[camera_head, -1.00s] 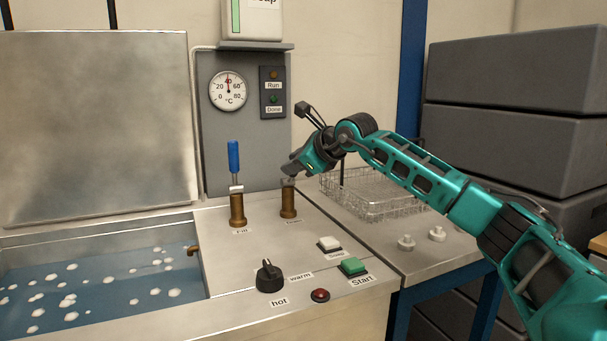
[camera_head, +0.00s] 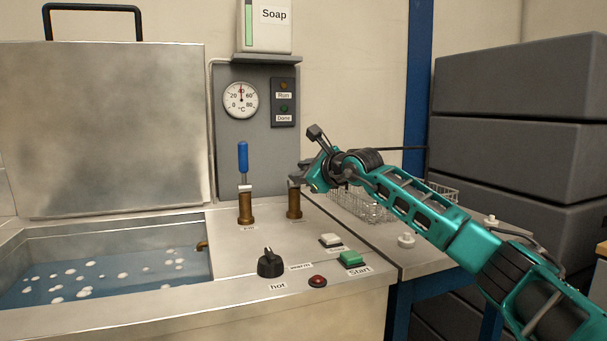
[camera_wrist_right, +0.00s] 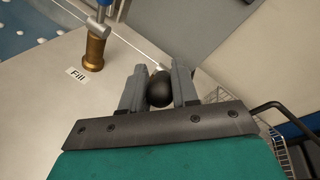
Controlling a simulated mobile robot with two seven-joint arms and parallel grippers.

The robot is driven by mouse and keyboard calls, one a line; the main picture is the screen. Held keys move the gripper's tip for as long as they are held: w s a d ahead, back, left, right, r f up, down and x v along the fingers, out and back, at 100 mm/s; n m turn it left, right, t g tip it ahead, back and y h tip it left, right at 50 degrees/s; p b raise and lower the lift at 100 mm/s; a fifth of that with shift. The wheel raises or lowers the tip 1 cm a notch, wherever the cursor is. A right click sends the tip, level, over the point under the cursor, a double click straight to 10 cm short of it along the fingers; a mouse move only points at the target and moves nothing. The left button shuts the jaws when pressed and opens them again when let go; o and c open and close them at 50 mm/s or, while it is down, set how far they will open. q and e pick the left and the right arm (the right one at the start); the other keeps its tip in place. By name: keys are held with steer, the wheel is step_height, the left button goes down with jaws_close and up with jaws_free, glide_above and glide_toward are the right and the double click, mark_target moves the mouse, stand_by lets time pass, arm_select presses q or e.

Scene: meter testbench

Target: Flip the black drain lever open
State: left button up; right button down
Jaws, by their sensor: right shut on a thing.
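The brass drain valve (camera_head: 294,205) stands on the steel bench top, right of the fill valve. Its black lever (camera_wrist_right: 160,90) shows in the right wrist view as a dark rounded end between the fingers. My right gripper (camera_wrist_right: 159,88) is shut on it. In the head view the right gripper (camera_head: 298,182) is at the top of the drain valve and hides the lever, so its angle cannot be told. My left gripper is not in view.
The fill valve (camera_head: 245,207) with an upright blue lever (camera_head: 243,158) stands close on the left; it also shows in the wrist view (camera_wrist_right: 94,50). A wire basket (camera_head: 360,205) lies behind my right forearm. A knob (camera_head: 269,263) and buttons sit in front. The water basin is at left.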

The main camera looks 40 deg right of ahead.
steer(key=shift+a, duration=0.1)
steer(key=c, duration=1.2)
jaws_free()
steer(key=shift+o, duration=1.4)
steer(key=v, duration=1.3)
steer(key=shift+b, duration=0.45)
steer(key=shift+w, duration=0.1)
